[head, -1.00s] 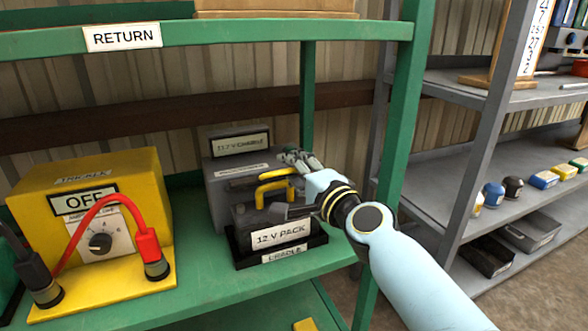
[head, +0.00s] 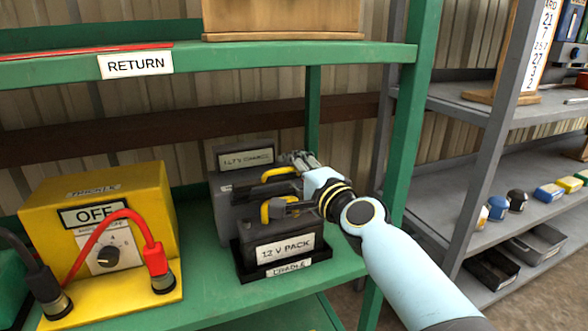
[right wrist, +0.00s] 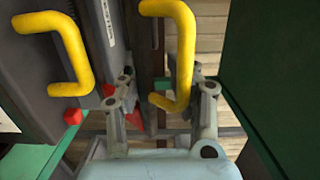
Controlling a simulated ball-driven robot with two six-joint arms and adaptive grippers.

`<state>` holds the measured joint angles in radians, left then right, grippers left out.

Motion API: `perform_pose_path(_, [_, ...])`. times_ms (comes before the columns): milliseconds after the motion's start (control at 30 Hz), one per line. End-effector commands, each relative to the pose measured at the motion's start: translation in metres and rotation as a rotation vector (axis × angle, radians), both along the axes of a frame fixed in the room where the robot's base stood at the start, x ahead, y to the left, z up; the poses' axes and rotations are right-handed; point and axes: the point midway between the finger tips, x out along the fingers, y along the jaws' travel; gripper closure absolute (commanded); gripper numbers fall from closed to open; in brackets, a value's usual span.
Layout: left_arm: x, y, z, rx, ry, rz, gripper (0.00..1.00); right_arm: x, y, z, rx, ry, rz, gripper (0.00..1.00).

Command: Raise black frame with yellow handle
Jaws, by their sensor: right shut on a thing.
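The black frame (head: 258,189) with its yellow handle (head: 278,174) is above and behind the grey 12 V pack (head: 262,240) in the head view. My right gripper (head: 300,160) is at this handle. In the right wrist view the yellow handle (right wrist: 184,45) runs between the two fingers of my right gripper (right wrist: 162,95), which is shut on it. The pack has its own yellow handle (head: 266,210), also seen at left in the wrist view (right wrist: 75,50). The pack sits in a black cradle (head: 240,262). My fingers hide part of the frame. My left gripper is out of view.
A grey box (head: 225,160) with a label stands behind the pack. A yellow charger (head: 50,205) marked OFF, with red and black leads, stands left on the green shelf (head: 215,295). A green post (head: 402,130) is close to my right arm. A grey rack stands right.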

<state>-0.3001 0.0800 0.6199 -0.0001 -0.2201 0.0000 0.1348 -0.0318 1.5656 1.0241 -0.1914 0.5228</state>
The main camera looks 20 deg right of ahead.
Motion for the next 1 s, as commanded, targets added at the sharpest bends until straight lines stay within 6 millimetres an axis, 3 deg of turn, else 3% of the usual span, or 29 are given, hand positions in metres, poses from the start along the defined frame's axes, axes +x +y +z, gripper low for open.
perform_pose_path(267, [0.001, 0.0, 0.004, 0.0, -0.002, 0.0, 1.0, 0.017, 0.0, 0.01, 0.0, -0.002, 0.0, 0.85])
perform_pose_path(467, [0.001, 0.0, 0.004, 0.0, -0.002, 0.0, 1.0, 0.017, 0.0, 0.009, 0.0, -0.002, -0.001, 0.93])
perform_pose_path(767, [0.002, 0.0, 0.007, 0.0, -0.003, 0.0, 1.0, 0.034, 0.001, 0.019, 0.0, -0.005, -0.001, 0.91])
perform_pose_path(967, [0.002, 0.0, 0.007, 0.0, -0.003, 0.0, 1.0, 0.034, 0.001, 0.018, 0.0, -0.003, -0.001, 0.91])
perform_pose_path(1000, [0.002, 0.0, 0.007, 0.0, -0.003, 0.0, 1.0, 0.034, 0.001, 0.018, 0.0, -0.003, -0.001, 0.77])
